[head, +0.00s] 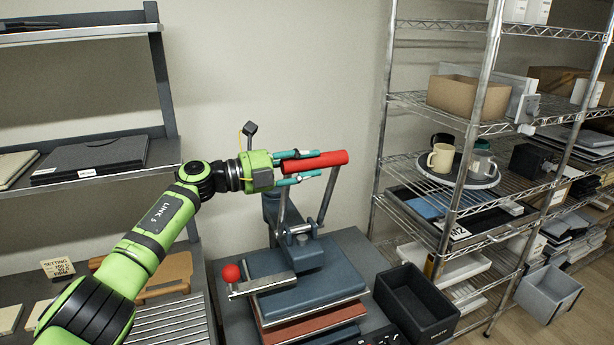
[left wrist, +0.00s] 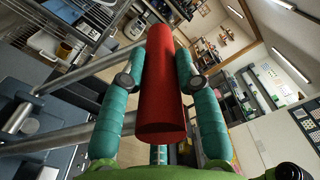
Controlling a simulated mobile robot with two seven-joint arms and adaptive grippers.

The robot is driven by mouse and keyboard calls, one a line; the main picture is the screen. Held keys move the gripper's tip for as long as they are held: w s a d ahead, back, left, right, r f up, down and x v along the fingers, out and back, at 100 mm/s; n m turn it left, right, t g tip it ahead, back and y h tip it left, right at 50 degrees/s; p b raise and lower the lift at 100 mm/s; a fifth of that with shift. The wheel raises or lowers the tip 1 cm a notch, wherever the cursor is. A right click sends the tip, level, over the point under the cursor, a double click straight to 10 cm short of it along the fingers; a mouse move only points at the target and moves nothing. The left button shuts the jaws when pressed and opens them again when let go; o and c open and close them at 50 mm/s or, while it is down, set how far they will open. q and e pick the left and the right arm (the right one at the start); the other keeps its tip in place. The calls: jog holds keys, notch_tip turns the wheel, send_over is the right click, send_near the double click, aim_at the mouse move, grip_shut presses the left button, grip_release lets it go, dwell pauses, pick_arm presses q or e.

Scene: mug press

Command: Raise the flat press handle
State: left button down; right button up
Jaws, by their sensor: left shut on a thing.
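The flat press (head: 305,272) has a blue-grey upper plate over a red-brown layer and stands on a grey bench. Its red handle bar (head: 325,160) is up high, carried on metal side arms that rise from the press. My left gripper (head: 308,166) has its teal fingers closed around the red bar. In the left wrist view the red bar (left wrist: 165,90) lies between both teal fingers, one on each side. A red ball knob (head: 231,273) sits on a lever at the press's left front. My right gripper is not in view.
A black bin (head: 416,303) stands right of the press. A wire rack (head: 440,225) with mugs on a round tray (head: 466,176) is further right. A grey shelf (head: 90,180) and a slatted surface (head: 172,322) are at the left. The wall behind the handle is bare.

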pick_arm(q)
jog(key=shift+w+a+r, duration=0.1)
jog(key=shift+w+r, duration=0.15)
jog(key=shift+w, duration=0.15)
jog(key=shift+r, duration=0.1)
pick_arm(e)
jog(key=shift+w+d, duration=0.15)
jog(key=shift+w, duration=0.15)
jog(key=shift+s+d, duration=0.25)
pick_arm(q)
jog(key=c, duration=0.9)
grip_release()
jog(key=shift+a, duration=0.1)
jog(key=v, duration=1.1)
jog(key=shift+s+a, duration=0.1)
jog(key=shift+a, duration=0.25)
